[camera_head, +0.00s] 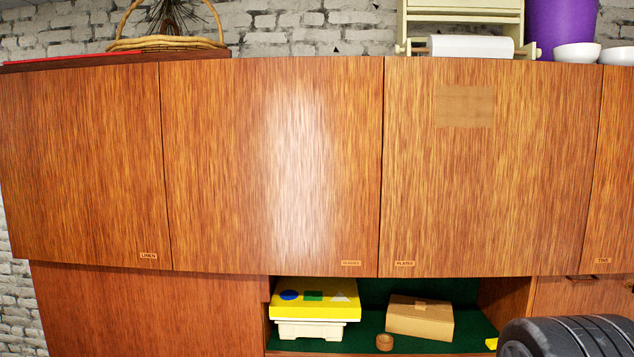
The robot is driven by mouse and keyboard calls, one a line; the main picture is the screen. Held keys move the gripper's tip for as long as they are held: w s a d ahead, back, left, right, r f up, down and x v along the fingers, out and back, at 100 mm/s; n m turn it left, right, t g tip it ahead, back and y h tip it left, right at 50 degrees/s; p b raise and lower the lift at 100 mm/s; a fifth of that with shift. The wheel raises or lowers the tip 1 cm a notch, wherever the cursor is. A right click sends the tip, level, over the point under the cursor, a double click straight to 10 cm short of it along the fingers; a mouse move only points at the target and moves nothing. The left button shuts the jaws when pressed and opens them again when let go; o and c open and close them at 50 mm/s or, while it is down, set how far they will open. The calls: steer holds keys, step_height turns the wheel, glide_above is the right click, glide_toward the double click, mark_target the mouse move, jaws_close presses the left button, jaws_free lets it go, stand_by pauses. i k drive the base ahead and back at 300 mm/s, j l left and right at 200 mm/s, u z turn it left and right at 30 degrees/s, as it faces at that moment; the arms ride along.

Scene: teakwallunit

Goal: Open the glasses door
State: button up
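The glasses door (230,160) is the second door from the left in the upper row of the teak wall unit. It is shut and sits level with its neighbours. Its small label (351,263) is at the lower right corner and seems to read "glasses". A bright glare runs down its middle, and I see no handle on it. My gripper is not in view. A dark rounded, ribbed part, probably of my arm, shows at the lower right, well away from the door.
Shut doors flank it: the linen door (80,160) on the left, the plates door (490,190) and tins door (615,170) on the right. Below, an open niche holds a yellow-lidded box (315,310) and a cardboard box (420,322). A wicker basket (165,43) stands on top.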

mark_target(272, 165)
steer(key=j, duration=0.25)
steer(key=k+j, duration=0.15)
steer(key=j, duration=1.2)
steer(key=i+j+z, duration=0.15)
steer(key=i+j, duration=0.85)
steer(key=j, duration=0.1)
